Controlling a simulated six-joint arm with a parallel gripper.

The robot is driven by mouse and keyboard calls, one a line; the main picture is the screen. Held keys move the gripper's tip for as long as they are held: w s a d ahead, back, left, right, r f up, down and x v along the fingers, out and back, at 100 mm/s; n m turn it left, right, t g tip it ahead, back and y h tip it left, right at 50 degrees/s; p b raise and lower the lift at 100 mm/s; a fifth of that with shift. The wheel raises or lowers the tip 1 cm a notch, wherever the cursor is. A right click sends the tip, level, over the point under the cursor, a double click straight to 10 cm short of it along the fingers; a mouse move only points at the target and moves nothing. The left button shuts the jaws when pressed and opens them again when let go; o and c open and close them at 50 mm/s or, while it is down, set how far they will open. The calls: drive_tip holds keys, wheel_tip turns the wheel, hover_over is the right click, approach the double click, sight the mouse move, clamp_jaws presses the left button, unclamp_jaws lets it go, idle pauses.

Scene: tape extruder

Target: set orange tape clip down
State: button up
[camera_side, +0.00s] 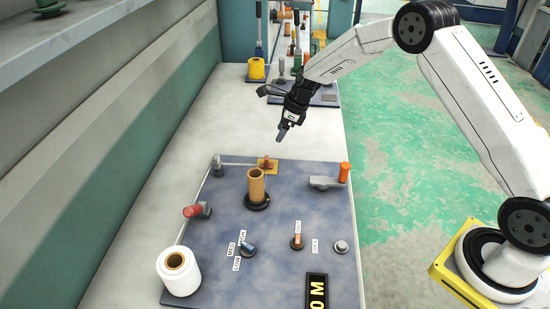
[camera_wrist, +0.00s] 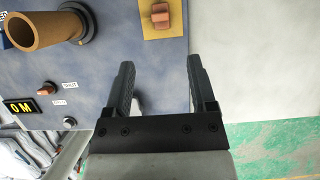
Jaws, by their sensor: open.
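The orange tape clip (camera_side: 267,158) stands up from a small yellow plate at the far edge of the blue-grey panel (camera_side: 215,240). In the wrist view the clip (camera_wrist: 160,14) is at the top middle on the yellow plate (camera_wrist: 176,28). Its exact angle is hard to tell. My gripper (camera_side: 282,134) hangs in the air above and beyond the panel's far edge, apart from the clip. In the wrist view its two fingers (camera_wrist: 160,72) are spread with nothing between them, and the clip lies ahead of the fingertips.
A brown cardboard tube (camera_side: 257,187) stands on a black base near the clip. A white tape roll (camera_side: 179,272) is at the panel's near left. A red-handled crank (camera_side: 194,211) and an orange-topped lever (camera_side: 344,171) flank it.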

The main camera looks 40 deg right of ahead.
drive_tip(key=s+a+r+n+h, duration=0.1)
drive_tip(key=s+r+n, duration=0.2)
drive_tip(key=s+n, duration=1)
drive_tip(key=s+a+r+n+h, duration=0.1)
drive_tip(key=s+r+n, duration=0.3)
drive_tip(key=s+n, duration=1)
drive_tip(key=s+h, duration=0.1)
drive_tip(key=s, duration=0.2)
drive_tip(key=shift+s+a+g, duration=0.25)
drive_tip(key=shift+a+g, duration=0.05)
